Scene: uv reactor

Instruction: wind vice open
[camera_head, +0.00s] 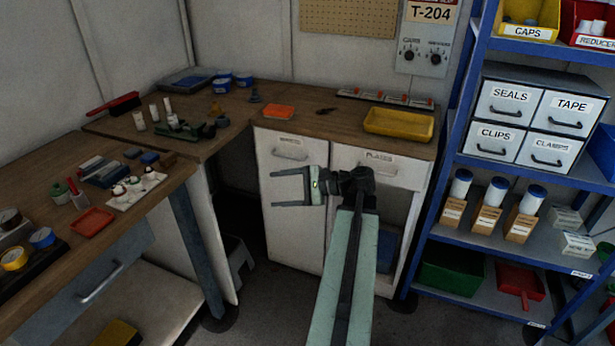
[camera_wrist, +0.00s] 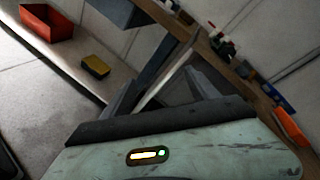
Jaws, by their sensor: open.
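A small dark green vice-like tool (camera_head: 190,130) sits on the wooden corner bench, left of the middle of the head view. It is small in the picture, so I cannot tell how far its jaws are apart, and its handle is not clear. My gripper (camera_head: 276,188) is open and empty, its fingers pointing left in front of the white cabinet. It is apart from the vice, to its right and lower in the picture.
The wooden bench (camera_head: 60,189) runs along the left with several small parts, a white tray (camera_head: 152,182) and a red tray (camera_head: 92,223). A white cabinet (camera_head: 290,215) stands behind my gripper. A yellow tray (camera_head: 398,124) lies on its top. Blue shelving (camera_head: 450,165) stands right.

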